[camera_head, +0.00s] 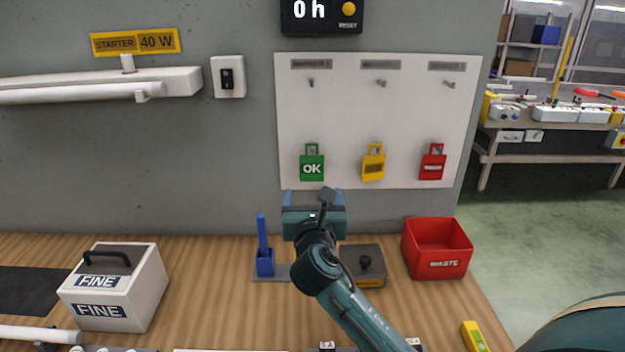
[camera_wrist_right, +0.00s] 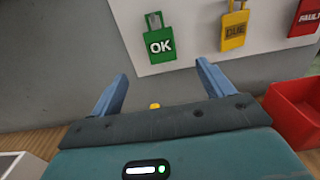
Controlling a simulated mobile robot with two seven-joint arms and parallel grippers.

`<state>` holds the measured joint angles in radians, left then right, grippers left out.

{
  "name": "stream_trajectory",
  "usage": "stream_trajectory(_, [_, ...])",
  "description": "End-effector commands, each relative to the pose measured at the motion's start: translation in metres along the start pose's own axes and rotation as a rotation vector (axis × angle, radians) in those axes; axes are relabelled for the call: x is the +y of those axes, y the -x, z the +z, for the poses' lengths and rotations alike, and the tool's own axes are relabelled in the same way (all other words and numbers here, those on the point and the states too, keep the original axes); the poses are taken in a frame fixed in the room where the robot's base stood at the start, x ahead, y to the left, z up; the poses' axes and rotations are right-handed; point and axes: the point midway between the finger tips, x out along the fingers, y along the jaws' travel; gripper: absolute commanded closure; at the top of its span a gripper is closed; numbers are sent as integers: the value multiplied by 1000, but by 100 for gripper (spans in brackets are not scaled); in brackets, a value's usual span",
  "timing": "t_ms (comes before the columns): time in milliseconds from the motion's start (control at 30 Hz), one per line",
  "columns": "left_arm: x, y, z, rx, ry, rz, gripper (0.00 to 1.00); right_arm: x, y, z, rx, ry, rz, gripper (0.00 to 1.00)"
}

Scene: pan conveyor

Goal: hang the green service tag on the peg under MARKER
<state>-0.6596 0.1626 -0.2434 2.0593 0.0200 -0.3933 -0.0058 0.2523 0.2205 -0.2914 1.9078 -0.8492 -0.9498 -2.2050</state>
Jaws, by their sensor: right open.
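The green service tag (camera_head: 312,167), marked OK, is on the lower left of the white board (camera_head: 345,125). It also shows in the right wrist view (camera_wrist_right: 160,45). My right gripper (camera_head: 313,193) is open and empty, just below the green tag in the head view. In the right wrist view its two blue fingers (camera_wrist_right: 162,68) are spread, with the tag beyond them. Along the top of the board are three bare pegs, left (camera_head: 311,82), middle (camera_head: 381,83) and right (camera_head: 448,84), under grey labels too small to read. My left gripper is not in view.
A yellow tag (camera_head: 373,167) and a red tag (camera_head: 432,166) are to the right of the green one. Below the board, the bench holds a red waste bin (camera_head: 437,263), a blue holder (camera_head: 265,263) and a grey FINE box (camera_head: 113,288). The board's middle is clear.

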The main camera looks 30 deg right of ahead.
Motion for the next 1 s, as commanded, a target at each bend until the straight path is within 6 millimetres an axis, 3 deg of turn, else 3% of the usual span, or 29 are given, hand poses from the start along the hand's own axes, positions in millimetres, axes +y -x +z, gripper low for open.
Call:
stream_trajectory(200, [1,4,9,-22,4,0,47,0,-37,1,-1,-2,-2,20])
stream_trajectory(600, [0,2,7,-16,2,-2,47,0,-108,0,0,-2,-1,20])
stream_trajectory(800, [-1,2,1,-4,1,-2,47,0,-122,0,0,-2,1,20])
stream_trajectory(1000, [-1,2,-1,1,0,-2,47,0,-124,0,0,-2,1,20])
